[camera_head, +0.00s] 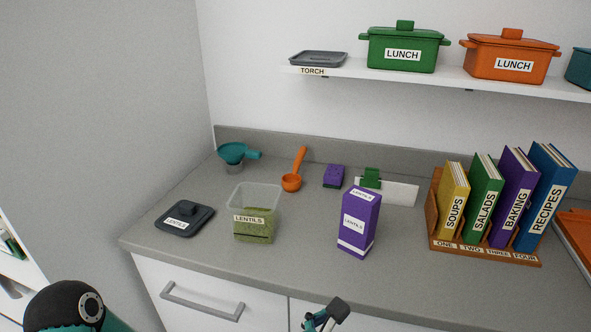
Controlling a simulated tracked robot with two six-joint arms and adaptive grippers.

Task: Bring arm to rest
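A rounded black and teal part of my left arm (65,305) shows at the bottom left corner. A small dark and teal gripper tip (325,316) pokes up at the bottom edge near the middle, in front of the counter's cabinets. It seems to be my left gripper; most of it is cut off, so its opening cannot be read. It appears apart from everything on the counter. My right gripper is not in view. A clear container labelled LENTILS (256,213) stands open with green contents, and its dark lid (184,218) lies to its left.
The grey counter (300,265) also holds a purple LENTILS box (360,222), an orange scoop (292,182), a teal funnel (233,152), a purple sponge (333,176) and a book rack (480,253). Green (403,50) and orange (510,55) pots sit on the shelf. A drawer handle (200,303) juts out below.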

